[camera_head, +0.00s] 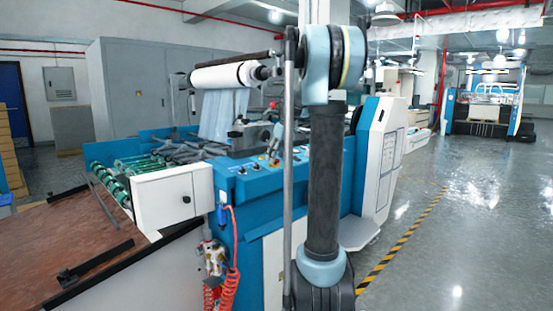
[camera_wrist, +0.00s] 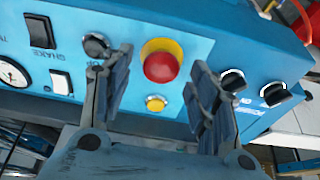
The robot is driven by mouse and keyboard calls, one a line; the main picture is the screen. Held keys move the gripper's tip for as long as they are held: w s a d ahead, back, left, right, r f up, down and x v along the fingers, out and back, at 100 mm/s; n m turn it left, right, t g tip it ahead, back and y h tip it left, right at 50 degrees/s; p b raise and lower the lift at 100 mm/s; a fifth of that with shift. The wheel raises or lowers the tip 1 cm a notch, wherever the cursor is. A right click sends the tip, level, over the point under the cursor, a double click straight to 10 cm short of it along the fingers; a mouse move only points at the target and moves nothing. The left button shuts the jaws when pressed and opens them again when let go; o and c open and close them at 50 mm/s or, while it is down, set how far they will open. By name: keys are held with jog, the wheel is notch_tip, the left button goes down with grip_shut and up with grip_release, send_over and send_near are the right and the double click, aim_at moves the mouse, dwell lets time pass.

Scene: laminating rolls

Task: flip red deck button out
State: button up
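The red deck button (camera_wrist: 161,67) is a round mushroom head in a yellow ring on the light blue panel (camera_wrist: 198,45), seen in the wrist view. My gripper (camera_wrist: 160,60) is open, with one dark finger left of the button and the other right of it. Nothing is between the fingers, and neither visibly touches the button. The gap in depth cannot be told. In the head view the blue control deck (camera_head: 228,183) stands left of my arm, and my gripper cannot be made out there.
A small yellow button (camera_wrist: 156,103) sits just below the red one. Black knobs (camera_wrist: 232,80) stand close to the right finger, and another knob (camera_wrist: 97,45) is close to the left one. Rocker switches (camera_wrist: 61,82) and a gauge (camera_wrist: 12,72) lie farther left. Open floor (camera_head: 450,220) extends right.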

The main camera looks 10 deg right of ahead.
jog(key=shift+r, duration=0.1)
jog(key=v, duration=1.1)
jog(key=shift+r, duration=0.3)
jog(key=shift+s+d, duration=0.15)
jog(key=shift+s, duration=0.05)
jog(key=s+a+f+m+h, duration=0.1)
jog(key=s+a+f+m, duration=0.1)
jog(key=s+f, duration=0.6)
jog(key=s+a+f+m, duration=0.1)
jog(key=s+f, duration=0.4)
jog(key=s, duration=0.8)
jog(key=s+f+m+g+h, duration=0.1)
jog(key=s+f+m, duration=0.3)
jog(key=s+f, duration=1.5)
jog(key=shift+f+h, duration=0.3)
jog(key=shift+f, duration=0.55)
jog(key=shift+w+f, duration=0.2)
jog(key=shift+w, duration=0.25)
